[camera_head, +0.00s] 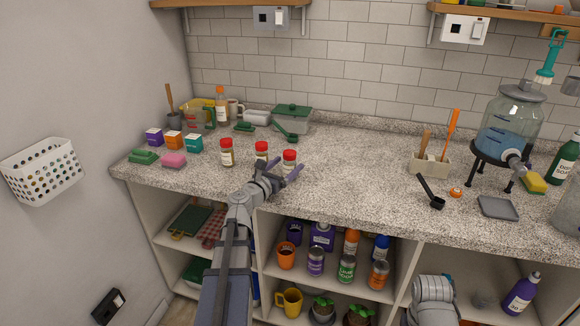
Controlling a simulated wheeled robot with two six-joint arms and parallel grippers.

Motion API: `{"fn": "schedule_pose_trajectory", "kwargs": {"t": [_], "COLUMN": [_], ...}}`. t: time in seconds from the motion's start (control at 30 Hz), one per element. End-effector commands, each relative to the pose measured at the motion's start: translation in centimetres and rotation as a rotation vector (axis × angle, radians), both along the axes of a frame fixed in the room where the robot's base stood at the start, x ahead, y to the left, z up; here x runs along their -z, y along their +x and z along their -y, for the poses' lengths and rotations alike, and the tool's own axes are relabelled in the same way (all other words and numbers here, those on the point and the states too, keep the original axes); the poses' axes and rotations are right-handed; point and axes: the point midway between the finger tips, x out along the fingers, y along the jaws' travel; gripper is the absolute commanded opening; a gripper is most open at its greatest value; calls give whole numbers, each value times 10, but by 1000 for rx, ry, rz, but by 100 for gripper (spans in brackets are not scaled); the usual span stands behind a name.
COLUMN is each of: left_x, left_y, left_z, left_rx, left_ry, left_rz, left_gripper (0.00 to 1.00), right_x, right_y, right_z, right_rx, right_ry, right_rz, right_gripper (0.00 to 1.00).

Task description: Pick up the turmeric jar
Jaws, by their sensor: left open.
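Three small spice jars with red caps stand upright on the speckled counter: a left jar (227,153), a middle jar (261,149) and a right jar (289,157). Their labels are too small to read, so I cannot tell which is the turmeric jar. My left gripper (284,173) is open, at the front of the middle and right jars. It hides the lower parts of both; I cannot tell whether it touches either. My right gripper is not in view; only part of my right arm shows at the bottom right.
A pink sponge (174,160), a green sponge (143,156) and small boxes lie left of the jars. A lidded green-topped container (291,118) stands behind. The counter right of the jars is clear up to a utensil holder (429,164). Shelves below hold cans and mugs.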

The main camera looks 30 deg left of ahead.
Motion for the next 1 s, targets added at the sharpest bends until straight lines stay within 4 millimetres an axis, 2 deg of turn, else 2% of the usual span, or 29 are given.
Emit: {"fn": "schedule_pose_trajectory", "kwargs": {"t": [0.17,0.43,0.7,1.0], "left_x": [0,0,0,0], "left_y": [11,49,51,51], "left_z": [0,2,2,2], "left_rx": [1,1,0,0], "left_ry": [0,0,0,0], "left_rz": [0,0,0,0], "left_gripper": [92,92,90,57], "right_x": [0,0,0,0], "right_y": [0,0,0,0], "right_z": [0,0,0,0], "right_rx": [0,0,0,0], "right_ry": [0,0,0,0], "right_rz": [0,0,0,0], "right_gripper": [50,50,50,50]}}
